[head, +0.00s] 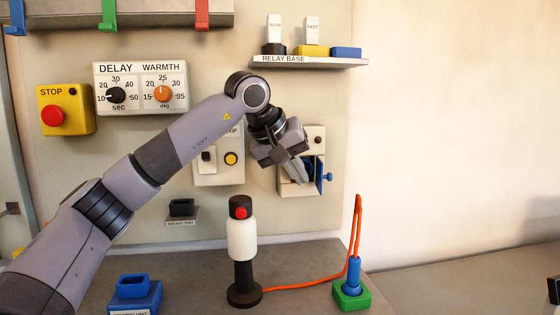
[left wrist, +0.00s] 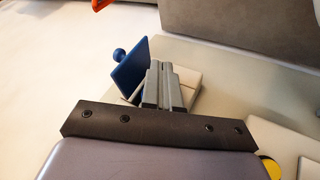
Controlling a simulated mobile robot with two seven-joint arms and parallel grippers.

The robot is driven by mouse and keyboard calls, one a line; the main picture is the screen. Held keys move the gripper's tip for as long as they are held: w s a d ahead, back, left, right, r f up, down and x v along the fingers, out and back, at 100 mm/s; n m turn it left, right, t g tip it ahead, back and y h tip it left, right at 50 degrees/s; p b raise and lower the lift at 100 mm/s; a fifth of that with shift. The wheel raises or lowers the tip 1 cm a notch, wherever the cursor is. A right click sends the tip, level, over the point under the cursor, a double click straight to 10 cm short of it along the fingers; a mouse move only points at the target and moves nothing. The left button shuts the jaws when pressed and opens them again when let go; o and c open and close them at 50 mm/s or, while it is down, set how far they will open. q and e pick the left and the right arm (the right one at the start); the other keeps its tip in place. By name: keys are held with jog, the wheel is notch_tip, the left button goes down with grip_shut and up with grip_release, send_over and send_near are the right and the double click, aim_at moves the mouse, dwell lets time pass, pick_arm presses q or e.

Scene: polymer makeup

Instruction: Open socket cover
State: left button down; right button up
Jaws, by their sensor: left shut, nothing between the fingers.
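The socket box (head: 315,138) is a beige box on the wall panel, right of centre in the head view. Its blue cover (head: 319,168) with a blue knob (head: 328,177) stands out at an angle at the box's right side. In the left wrist view the blue cover (left wrist: 143,68) and its round knob (left wrist: 118,56) show left of the fingers. My left gripper (head: 301,172) is shut and empty in front of the box, beside the cover. Its fingers (left wrist: 166,86) hide part of the box and cover; I cannot tell whether they touch the cover. My right gripper is not in view.
A shelf (head: 310,62) with small blocks is above. A panel with a yellow button (head: 231,158) is left of the box. Below stand a black-and-white post (head: 242,240) and a green base (head: 351,296) with a blue plug (head: 353,272), joined by an orange cable (head: 310,281).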

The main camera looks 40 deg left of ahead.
pick_arm(q)
jog(key=shift+w+d, duration=0.6)
jog(key=shift+d, duration=0.15)
jog(key=shift+d+p, duration=0.15)
jog(key=shift+p, duration=0.2)
